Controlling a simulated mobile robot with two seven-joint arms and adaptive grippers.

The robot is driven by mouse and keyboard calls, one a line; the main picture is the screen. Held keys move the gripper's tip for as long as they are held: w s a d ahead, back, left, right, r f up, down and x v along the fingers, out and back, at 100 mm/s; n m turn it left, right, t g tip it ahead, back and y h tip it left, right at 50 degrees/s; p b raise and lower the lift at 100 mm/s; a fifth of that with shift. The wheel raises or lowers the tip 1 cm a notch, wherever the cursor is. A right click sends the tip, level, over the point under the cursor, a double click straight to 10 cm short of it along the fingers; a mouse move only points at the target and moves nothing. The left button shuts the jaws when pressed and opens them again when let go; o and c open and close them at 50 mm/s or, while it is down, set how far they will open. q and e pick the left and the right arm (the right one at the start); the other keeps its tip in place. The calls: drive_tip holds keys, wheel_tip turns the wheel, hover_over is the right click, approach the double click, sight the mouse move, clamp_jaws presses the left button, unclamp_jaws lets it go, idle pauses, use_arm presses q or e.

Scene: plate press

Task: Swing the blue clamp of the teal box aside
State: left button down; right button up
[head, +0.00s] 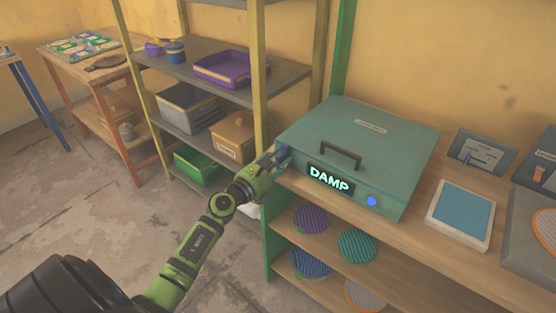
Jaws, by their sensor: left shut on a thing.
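The teal box (400,152) sits closed on the wooden bench, with a dark handle (341,156) on its lid. A lit sign reading DAMP (329,179) and a round blue button (371,201) are on its front. My left gripper (279,156) is at the box's left front corner, shut on a small blue piece there, which looks like the blue clamp. The fingers largely cover the clamp, so how far it is turned cannot be seen. My right gripper is not in view.
A blue-topped pad (461,213) and grey devices (483,152) stand right of the box. Round ribbed discs (357,245) lie on shelves below. A shelf rack with a purple tray (231,68) and bins stands left.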

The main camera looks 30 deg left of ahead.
use_arm(q)
drive_tip(key=n+p, duration=0.1)
drive_tip(key=n, duration=0.3)
drive_tip(key=shift+f, duration=0.15)
drive_tip(key=n+p, duration=0.1)
drive_tip(key=n, duration=0.3)
drive_tip(key=shift+f+n, duration=0.1)
drive_tip(key=shift+n, duration=0.3)
drive_tip(key=n+p, duration=0.1)
drive_tip(key=n, duration=0.3)
drive_tip(key=shift+f+n, duration=0.1)
drive_tip(key=shift+n, duration=0.2)
drive_tip(key=n+p, duration=0.1)
drive_tip(key=n, duration=0.3)
drive_tip(key=shift+d, duration=0.1)
drive_tip(key=shift+n, duration=0.3)
drive_tip(key=c, duration=1.1)
unclamp_jaws()
drive_tip(key=shift+w, duration=0.1)
drive_tip(key=shift+f, duration=0.1)
